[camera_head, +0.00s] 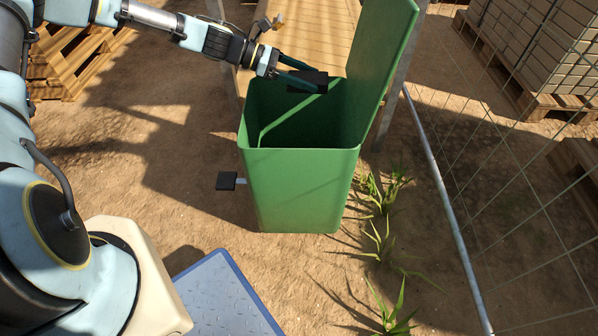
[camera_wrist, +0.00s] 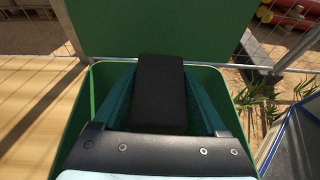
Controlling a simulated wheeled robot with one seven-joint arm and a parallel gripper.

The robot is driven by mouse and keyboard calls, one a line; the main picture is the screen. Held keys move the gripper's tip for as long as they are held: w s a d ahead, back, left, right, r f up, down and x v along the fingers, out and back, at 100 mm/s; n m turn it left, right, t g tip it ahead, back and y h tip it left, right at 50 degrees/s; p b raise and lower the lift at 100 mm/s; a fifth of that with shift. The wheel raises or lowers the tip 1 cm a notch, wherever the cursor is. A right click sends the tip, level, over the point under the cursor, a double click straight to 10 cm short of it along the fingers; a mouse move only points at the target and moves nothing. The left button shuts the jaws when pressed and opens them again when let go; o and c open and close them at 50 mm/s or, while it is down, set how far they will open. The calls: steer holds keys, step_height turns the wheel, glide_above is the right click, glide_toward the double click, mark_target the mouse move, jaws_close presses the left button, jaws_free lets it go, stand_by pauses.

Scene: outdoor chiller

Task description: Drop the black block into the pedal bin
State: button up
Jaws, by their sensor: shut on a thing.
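The black block (camera_head: 307,80) is held between the fingers of my gripper (camera_head: 298,77), over the open mouth of the green pedal bin (camera_head: 302,190). In the wrist view the block (camera_wrist: 160,90) sits between the two dark green fingers, with the bin's rim (camera_wrist: 88,105) around and below it. The bin's lid (camera_head: 382,50) stands raised at its right side. The black pedal (camera_head: 227,181) sticks out low at the bin's left. The bin's floor is hidden.
A wooden table or bench (camera_head: 315,35) stands behind the bin. A wire fence with a metal rail (camera_head: 445,200) runs along the right, with grass tufts (camera_head: 378,240) beside it. Wooden pallets (camera_head: 75,65) lie at the upper left. Bare ground is open left of the bin.

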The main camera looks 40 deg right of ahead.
step_height(320, 180, down, 2)
steer(key=shift+b, duration=0.55)
steer(key=o, duration=1.5)
steer(key=p+v, duration=0.1)
steer(key=v, duration=1)
